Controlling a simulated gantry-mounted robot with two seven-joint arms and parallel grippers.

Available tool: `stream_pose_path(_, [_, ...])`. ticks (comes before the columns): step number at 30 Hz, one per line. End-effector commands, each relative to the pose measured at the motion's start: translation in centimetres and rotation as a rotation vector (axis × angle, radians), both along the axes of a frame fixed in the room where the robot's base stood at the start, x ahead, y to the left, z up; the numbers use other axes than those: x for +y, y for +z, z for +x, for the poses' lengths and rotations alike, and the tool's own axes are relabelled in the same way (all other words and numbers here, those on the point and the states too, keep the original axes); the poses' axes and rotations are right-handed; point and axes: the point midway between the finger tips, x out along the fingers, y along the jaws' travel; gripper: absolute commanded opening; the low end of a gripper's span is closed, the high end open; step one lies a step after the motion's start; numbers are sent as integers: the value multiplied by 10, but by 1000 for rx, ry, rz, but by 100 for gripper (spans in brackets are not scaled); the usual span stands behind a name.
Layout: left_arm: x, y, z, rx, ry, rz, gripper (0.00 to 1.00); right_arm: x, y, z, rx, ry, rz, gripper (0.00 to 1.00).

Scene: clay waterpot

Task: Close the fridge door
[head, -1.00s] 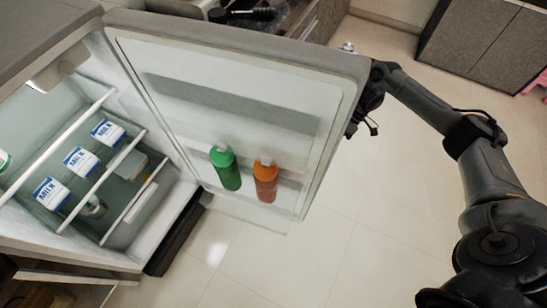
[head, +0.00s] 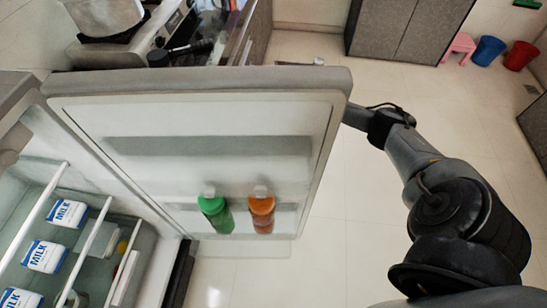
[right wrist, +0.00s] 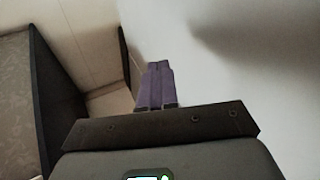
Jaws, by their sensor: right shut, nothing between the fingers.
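The fridge door (head: 215,118) stands wide open in the head view, its white inner side facing me. A green bottle (head: 216,214) and an orange bottle (head: 261,212) sit in its lower shelf. The open fridge (head: 98,228) is at the left, with milk cartons (head: 68,214) on its racks. My right arm reaches behind the door's free edge, so the door hides the right gripper in the head view. In the right wrist view my right gripper (right wrist: 155,68) has its purple fingers together and empty, beside a pale surface; contact is unclear. My left gripper is out of view.
A counter with a stove (head: 185,25) stands behind the door. A grey cabinet (head: 405,30) is at the back. A pink stool (head: 459,46), a blue bin (head: 488,50) and a red bin (head: 520,56) stand far right. The tiled floor between is clear.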

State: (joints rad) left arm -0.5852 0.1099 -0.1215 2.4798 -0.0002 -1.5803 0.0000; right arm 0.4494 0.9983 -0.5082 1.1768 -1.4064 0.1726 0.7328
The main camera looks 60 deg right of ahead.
Motion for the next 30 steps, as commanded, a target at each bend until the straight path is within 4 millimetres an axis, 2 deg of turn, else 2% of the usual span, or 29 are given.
stream_pose_path(1, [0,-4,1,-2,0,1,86,8,-11,1,0,2,3,0])
stream_pose_path(5, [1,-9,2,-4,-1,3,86,22,-30,2,1,2,2,0])
stream_pose_path(15, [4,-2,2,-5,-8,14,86,48,-26,-16,-1,2,-1,0])
stream_pose_path(30, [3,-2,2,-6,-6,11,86,53,-25,-19,-1,-1,0,0])
